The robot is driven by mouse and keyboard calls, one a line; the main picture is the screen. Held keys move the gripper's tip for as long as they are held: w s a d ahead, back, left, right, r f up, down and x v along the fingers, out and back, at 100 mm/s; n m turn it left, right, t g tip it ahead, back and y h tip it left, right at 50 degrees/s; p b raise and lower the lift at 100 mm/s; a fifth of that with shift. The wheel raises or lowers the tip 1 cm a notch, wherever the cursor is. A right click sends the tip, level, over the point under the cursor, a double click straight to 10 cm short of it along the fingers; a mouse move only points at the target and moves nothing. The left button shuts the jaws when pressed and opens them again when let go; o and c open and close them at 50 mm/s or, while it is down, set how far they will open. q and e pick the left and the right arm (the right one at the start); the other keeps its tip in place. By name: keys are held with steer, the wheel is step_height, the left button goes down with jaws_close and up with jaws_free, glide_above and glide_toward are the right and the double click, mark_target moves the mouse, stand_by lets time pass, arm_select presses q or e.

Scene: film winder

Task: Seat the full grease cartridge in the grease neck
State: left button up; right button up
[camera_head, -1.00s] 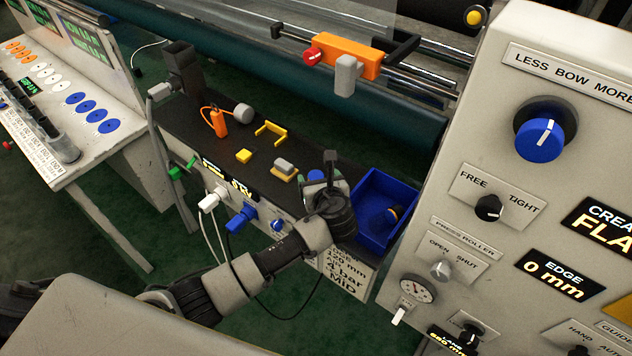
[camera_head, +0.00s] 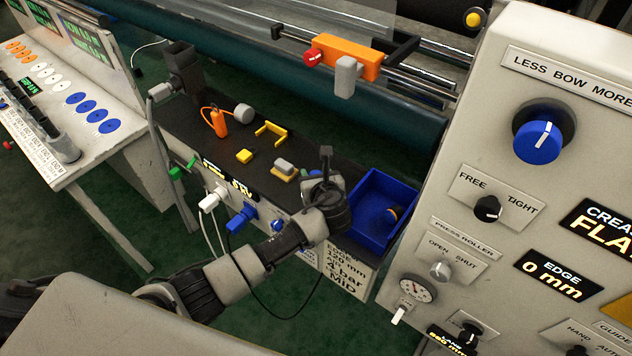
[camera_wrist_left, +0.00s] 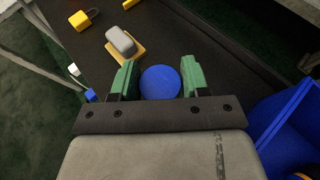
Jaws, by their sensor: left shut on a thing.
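My left gripper (camera_head: 322,178) is over the right end of the dark bench top, beside the blue bin. In the left wrist view its green-padded fingers (camera_wrist_left: 160,84) are shut on a round blue thing (camera_wrist_left: 160,82), seen end-on. It may be the grease cartridge, but no label shows. In the head view the gripper mostly hides it, and I cannot tell whether it touches the bench. I cannot pick out the grease neck for certain. My right gripper is not in view.
The blue bin (camera_head: 372,188) holds a small dark and orange item (camera_head: 395,213). A grey block on a yellow base (camera_head: 284,169), a yellow block (camera_head: 244,156), a yellow bracket (camera_head: 271,131), an orange tool (camera_head: 219,123) and a grey cylinder (camera_head: 243,112) stand on the bench. A control panel (camera_head: 480,150) rises right.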

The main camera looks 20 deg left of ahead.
arm_select(q)
steer(key=shift+r, duration=0.15)
steer(key=shift+r, duration=0.6)
step_height(320, 180, up, 2)
steer(key=shift+r+b, duration=0.15)
steer(key=shift+b, duration=0.15)
steer(key=s+d+b, duration=0.1)
steer(key=s+d, duration=0.3)
steer(key=s, duration=0.3)
steer(key=s+d+b, duration=0.1)
steer(key=s+d, duration=0.4)
steer(key=s, duration=0.3)
steer(key=shift+s+d+b, duration=0.15)
steer(key=shift+s+b, duration=0.1)
steer(key=shift+b, duration=0.1)
steer(key=o, duration=0.4)
steer(key=shift+c, duration=0.2)
steer(key=c, duration=0.3)
steer(key=shift+c, duration=0.2)
